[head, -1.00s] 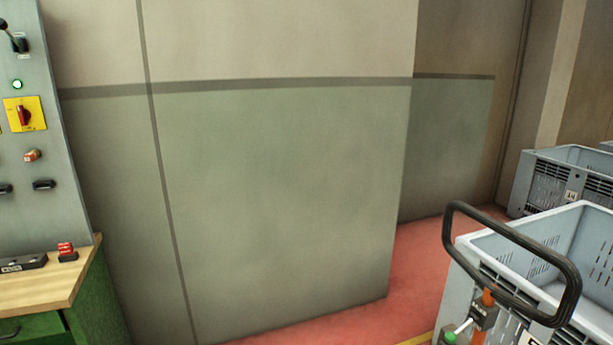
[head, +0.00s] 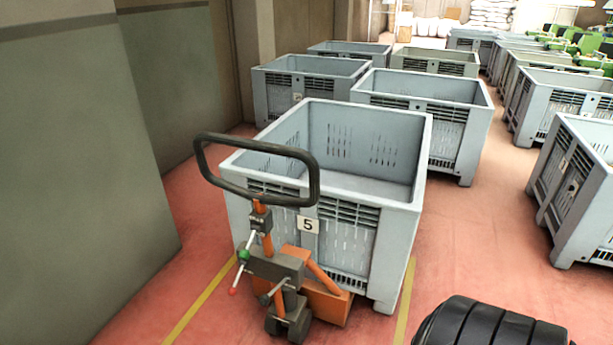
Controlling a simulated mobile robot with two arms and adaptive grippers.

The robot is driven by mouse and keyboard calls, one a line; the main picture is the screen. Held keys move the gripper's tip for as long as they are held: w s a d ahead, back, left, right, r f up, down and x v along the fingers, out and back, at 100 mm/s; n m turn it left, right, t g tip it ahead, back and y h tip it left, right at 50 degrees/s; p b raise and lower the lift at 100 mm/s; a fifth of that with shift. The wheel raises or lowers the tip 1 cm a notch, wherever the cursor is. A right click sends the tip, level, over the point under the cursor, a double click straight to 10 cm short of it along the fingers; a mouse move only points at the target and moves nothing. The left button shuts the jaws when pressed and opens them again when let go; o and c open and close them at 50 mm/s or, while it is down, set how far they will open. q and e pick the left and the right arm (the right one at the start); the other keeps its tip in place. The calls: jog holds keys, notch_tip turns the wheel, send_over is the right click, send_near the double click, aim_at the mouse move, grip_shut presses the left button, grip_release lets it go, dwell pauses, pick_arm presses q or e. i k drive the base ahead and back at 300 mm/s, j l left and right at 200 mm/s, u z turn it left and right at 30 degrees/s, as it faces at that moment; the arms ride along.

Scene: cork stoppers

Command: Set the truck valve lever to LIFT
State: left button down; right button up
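An orange pallet truck (head: 318,300) stands in front of a grey bin marked 5 in the head view. Its black loop handle (head: 312,188) rises before the bin's near wall. On the truck's column is a valve lever (head: 239,273), a thin pale rod with a green part near its upper end and a red tip pointing down and left. No lettering for the lever's positions can be read. Neither of my grippers is in view.
Grey bin 5 (head: 422,165) is empty, between yellow floor lines (head: 200,300). More grey bins (head: 575,190) stand behind and to the right. A wall (head: 70,150) closes the left side. Red floor (head: 470,250) is open right of the truck. A black ribbed part (head: 485,325) shows at the bottom.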

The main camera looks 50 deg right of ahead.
aim_at(244, 254)
jog(key=i+j+z, duration=0.1)
jog(key=i+z, duration=0.15)
jog(key=z, duration=0.15)
jog(key=i+j+z, duration=0.15)
jog(key=i+z, duration=0.15)
jog(key=z, duration=1.15)
